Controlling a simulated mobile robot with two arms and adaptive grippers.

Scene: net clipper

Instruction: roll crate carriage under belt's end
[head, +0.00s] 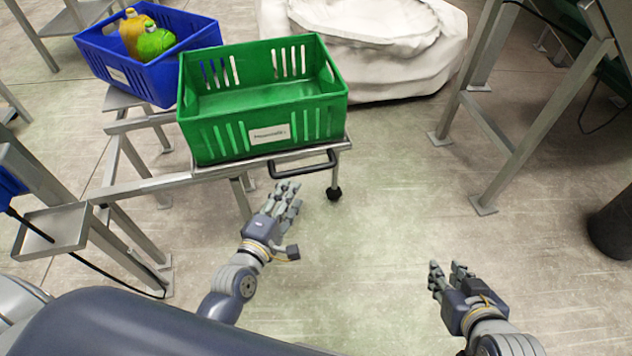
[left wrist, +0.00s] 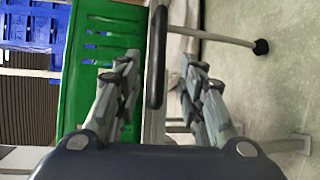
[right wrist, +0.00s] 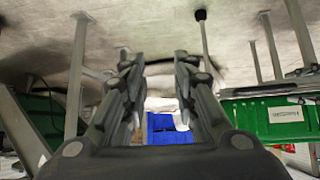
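The crate carriage (head: 345,145) is a low grey metal frame with a dark bar handle (head: 302,167) on its near side and a black castor (head: 334,193). A green crate (head: 262,139) with a white label sits on it, and looks empty. My left gripper (head: 287,198) is open just below the handle. In the left wrist view the handle (left wrist: 156,60) shows between the spread fingers, with no visible contact. My right gripper (head: 450,274) is open and empty over the floor to the right. I cannot tell which structure is the belt's end.
A blue crate (head: 150,80) holding orange and green containers stands behind left. A white sack (head: 400,60) lies behind the green crate. Metal-legged frames (head: 500,170) stand at right, beside a dark cylinder (head: 612,225). A metal stand (head: 70,228) is at left. The middle floor is clear.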

